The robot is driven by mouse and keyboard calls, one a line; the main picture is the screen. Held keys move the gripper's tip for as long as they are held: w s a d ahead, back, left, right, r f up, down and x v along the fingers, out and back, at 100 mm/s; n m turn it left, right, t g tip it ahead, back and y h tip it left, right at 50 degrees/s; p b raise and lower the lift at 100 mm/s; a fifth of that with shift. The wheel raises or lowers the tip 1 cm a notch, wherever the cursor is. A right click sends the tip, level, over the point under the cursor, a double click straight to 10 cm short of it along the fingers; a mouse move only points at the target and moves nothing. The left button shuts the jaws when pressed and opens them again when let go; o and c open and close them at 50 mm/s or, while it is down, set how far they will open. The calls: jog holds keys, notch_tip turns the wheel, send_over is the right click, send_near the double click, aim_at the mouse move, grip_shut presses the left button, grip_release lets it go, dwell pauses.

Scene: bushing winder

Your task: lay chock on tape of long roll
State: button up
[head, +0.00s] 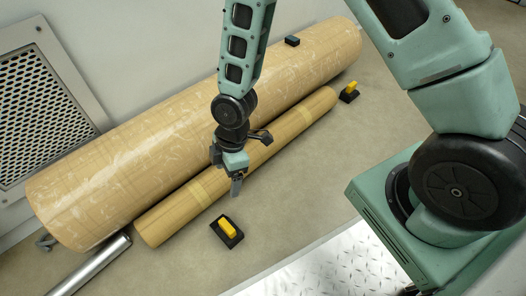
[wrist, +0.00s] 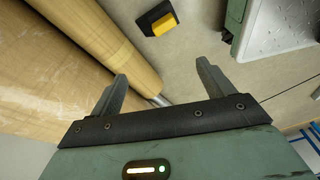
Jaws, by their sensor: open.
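A chock, a black block with a yellow grip (head: 228,230), lies on the floor in front of the thinner brown roll (head: 165,220). It also shows at the top of the wrist view (wrist: 158,18). A second similar chock (head: 349,92) lies by the far end of that roll. A pale tape band (head: 200,194) crosses the thinner roll. Behind lies a thicker, longer brown roll (head: 130,165).
A small black block (head: 292,40) sits on the thicker roll's far part. A metal rod (head: 92,264) lies at the rolls' near end. A perforated wall panel (head: 45,95) stands at left. A tread plate (head: 320,265) is at the front. Floor around the near chock is clear.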

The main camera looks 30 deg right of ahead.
jog(key=s+d+r+m+h, duration=0.1)
jog(key=s+r+m, duration=0.4)
jog(key=r, duration=0.7)
jog(key=s+d+r+m+h, duration=0.1)
jog(key=s+d+r+m, duration=0.1)
jog(key=s+r+m, duration=0.3)
jog(key=s+r, duration=0.4)
jog(key=r, duration=0.3)
jog(key=shift+s+d+r+t, duration=0.2)
jog(key=shift+d+r+t, duration=0.05)
jog(key=shift+d+t, duration=0.15)
